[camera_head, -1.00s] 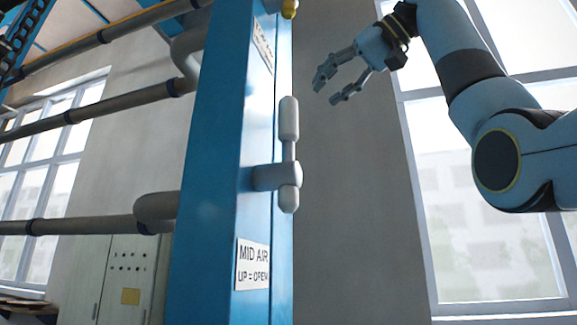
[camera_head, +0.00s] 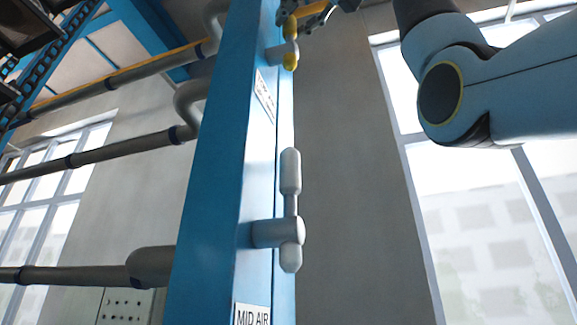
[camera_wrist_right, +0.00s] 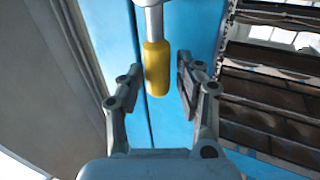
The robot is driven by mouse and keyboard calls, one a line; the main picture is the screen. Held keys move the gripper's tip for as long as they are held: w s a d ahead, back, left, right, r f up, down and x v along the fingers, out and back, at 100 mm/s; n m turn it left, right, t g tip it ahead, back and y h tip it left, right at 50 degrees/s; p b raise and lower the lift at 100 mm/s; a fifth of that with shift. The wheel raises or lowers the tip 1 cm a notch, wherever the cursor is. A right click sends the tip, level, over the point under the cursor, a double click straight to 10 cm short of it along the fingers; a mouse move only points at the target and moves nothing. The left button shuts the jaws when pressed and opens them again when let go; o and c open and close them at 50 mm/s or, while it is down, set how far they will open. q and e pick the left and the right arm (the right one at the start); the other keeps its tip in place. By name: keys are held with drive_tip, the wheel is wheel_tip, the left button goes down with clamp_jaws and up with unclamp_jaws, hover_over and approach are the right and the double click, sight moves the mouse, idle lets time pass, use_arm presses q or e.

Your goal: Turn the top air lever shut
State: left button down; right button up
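The top lever, with yellow ends (camera_head: 290,29), sits high on the blue column in the head view, its upper part close to the top edge. In the right wrist view its yellow handle (camera_wrist_right: 157,68) lies between the two fingers of my right gripper (camera_wrist_right: 159,84). The fingers are open, with a visible gap on the right side of the handle and a smaller one on the left. In the head view my right gripper (camera_head: 318,15) is partly cut off by the top edge, just right of the lever. My left gripper is not in view.
The grey mid lever (camera_head: 290,205) stands upright lower on the blue column (camera_head: 215,180), above the MID AIR sign (camera_head: 252,315). Grey pipes (camera_head: 95,155) run off to the left. Free space lies right of the column, before a grey wall (camera_head: 345,190).

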drive_tip(key=shift+x, duration=1.05)
drive_tip(key=shift+d, duration=0.15)
drive_tip(key=shift+c, duration=0.4)
clamp_jaws()
drive_tip(key=shift+w, duration=0.1)
drive_tip(key=shift+w+a+f, duration=0.1)
drive_tip(key=shift+a, duration=0.1)
drive_tip(key=shift+w+a, duration=0.1)
drive_tip(key=shift+a, duration=0.05)
